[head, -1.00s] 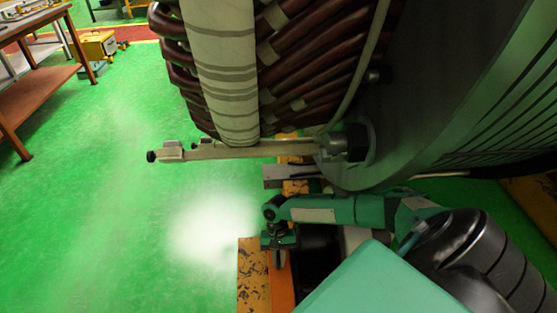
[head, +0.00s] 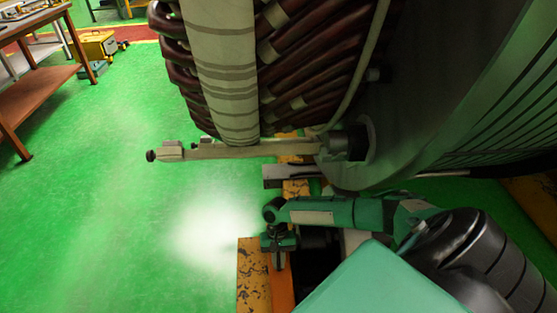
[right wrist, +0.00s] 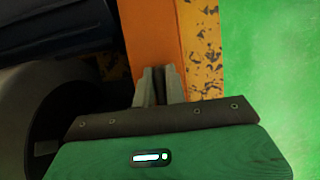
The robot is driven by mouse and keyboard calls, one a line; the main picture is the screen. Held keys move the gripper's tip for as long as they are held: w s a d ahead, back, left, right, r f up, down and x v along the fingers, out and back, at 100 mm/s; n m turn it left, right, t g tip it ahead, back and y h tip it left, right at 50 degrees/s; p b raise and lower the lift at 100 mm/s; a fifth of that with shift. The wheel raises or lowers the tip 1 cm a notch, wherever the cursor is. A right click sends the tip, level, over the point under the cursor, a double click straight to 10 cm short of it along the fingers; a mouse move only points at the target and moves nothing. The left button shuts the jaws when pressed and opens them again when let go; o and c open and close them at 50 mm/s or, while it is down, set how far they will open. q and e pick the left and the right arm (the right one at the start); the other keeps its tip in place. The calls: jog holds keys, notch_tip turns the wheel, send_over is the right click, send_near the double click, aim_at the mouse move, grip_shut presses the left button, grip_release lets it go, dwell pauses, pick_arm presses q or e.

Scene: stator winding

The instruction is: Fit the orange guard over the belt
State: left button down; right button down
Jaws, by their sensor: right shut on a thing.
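The orange guard (head: 281,292) is a flat orange strip low in the head view, beside a worn yellow-and-black edge. My right gripper (head: 278,258) points down onto it. In the right wrist view, the gripper's two fingers (right wrist: 160,84) are close together on the guard (right wrist: 153,35). The guard extends upward past the fingertips there. A dark rounded part (right wrist: 70,125) shows left of the fingers; I cannot tell whether it belongs to the belt. I cannot make out the belt in the head view, where my arm covers much of that area. My left gripper is not in view.
The big stator with dark red coils (head: 315,60) fills the upper middle. A pale bar (head: 240,151) juts left below it, above my right gripper. A worn yellow beam (head: 252,275) is left of the guard. Green floor (head: 110,220) is clear at left; a workbench (head: 40,85) stands beyond.

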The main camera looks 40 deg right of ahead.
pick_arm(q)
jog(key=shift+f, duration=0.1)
pick_arm(e)
jog(key=shift+f, duration=0.4)
jog(key=c, duration=1.4)
grip_release()
jog(key=shift+o, duration=0.2)
jog(key=shift+f, duration=0.1)
